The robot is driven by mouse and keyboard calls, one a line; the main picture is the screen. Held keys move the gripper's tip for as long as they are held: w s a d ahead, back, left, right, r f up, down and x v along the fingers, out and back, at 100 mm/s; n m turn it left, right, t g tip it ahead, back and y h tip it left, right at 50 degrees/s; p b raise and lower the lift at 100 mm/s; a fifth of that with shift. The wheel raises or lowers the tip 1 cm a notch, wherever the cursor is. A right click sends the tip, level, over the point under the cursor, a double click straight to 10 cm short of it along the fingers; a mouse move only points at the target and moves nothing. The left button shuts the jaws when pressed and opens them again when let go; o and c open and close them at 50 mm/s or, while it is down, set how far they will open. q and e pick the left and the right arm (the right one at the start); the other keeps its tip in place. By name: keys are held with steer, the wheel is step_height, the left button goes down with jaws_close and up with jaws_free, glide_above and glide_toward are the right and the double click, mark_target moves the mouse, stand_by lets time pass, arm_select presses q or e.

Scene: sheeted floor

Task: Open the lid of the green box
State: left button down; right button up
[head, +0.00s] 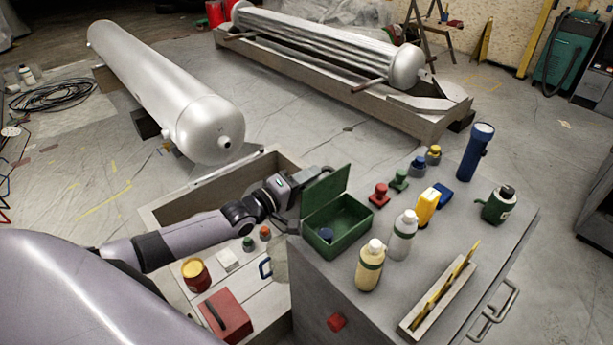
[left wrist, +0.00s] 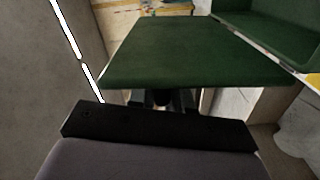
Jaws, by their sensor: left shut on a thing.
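The green box (head: 338,232) stands on the left part of the grey cabinet top. Part of the open box (left wrist: 275,35) shows at upper right. My right gripper is not in view.
Two bottles (head: 370,266) (head: 402,236) stand right of the box. Several stamp-like items (head: 379,195), a yellow block (head: 427,206), a flashlight (head: 476,150) and a narrow tray (head: 420,318) share the top. An open crate (head: 165,212) lies below my left arm.

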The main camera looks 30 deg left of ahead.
arm_select(q)
steer(key=shift+a+f+n, duration=0.3)
steer(key=shift+f+n, duration=0.05)
steer(key=shift+n, duration=0.15)
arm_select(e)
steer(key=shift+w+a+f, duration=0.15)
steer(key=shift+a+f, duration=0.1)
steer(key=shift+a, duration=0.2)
arm_select(q)
steer(key=shift+f, duration=0.1)
steer(key=c, duration=1.1)
jaws_free()
steer(key=shift+v, duration=3.55)
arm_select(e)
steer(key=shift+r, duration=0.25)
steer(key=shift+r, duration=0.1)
